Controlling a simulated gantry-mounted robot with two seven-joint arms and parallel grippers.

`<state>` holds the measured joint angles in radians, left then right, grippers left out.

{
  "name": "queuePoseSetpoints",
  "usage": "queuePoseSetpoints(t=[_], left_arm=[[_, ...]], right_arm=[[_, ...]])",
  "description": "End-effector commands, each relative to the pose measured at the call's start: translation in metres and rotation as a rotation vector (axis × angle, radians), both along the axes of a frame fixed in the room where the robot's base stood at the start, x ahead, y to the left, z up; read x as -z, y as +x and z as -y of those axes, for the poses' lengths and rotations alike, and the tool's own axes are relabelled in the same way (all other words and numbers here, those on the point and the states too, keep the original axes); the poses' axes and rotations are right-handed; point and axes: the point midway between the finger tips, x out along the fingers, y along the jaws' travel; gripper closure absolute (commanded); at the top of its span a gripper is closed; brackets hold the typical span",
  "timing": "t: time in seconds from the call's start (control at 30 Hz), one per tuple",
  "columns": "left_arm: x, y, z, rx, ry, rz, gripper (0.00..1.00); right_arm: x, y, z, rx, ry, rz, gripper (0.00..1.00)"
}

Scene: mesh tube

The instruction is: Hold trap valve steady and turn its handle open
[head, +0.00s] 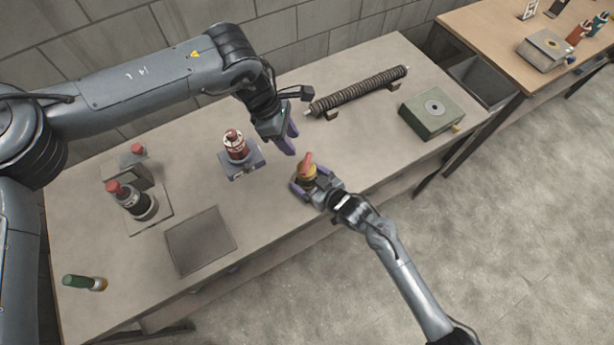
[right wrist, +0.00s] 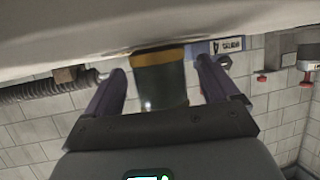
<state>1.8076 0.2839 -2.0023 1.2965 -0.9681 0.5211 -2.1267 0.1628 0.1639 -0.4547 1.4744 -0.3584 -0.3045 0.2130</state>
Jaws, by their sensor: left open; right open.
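A small yellow piece with a red handle-like top (head: 306,168), which I take for the trap valve, is near the table's front edge. My right gripper (head: 308,186) is open around it. In the right wrist view a dark green cylinder with a yellow band (right wrist: 160,80) stands between the two open purple fingers of this gripper (right wrist: 160,92); gaps show on both sides, and no red handle is visible there. My left gripper (head: 288,143) is open, with its purple fingers pointing down, up and left of the red top and apart from it.
A red-and-white topped piece (head: 236,146) sits on a blue-grey base to the left. Further left are a dark red-capped bottle (head: 137,203), a flat grey plate (head: 200,240) and a green cylinder (head: 84,282). A ribbed tube (head: 360,90) and green box (head: 432,112) are at right.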

Motion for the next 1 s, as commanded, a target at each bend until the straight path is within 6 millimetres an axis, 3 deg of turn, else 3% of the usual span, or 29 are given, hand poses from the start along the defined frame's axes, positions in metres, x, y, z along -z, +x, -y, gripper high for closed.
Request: queuePoseSetpoints(t=[0.47,0.83,1.0], left_arm=[[0.0,0.0,0.0,0.0,0.0,0.0,0.57],[0.0,0.0,0.0,0.0,0.0,0.0,0.57],[0.0,0.0,0.0,-0.013,0.001,-0.005,0.57]], right_arm=[[0.0033,0.0058,-0.0054,0.0,-0.001,-0.001,0.13],[0.0034,0.0057,-0.0052,0.0,-0.001,-0.001,0.7],[0.0035,0.0057,-0.0051,0.0,-0.001,-0.001,0.74]])
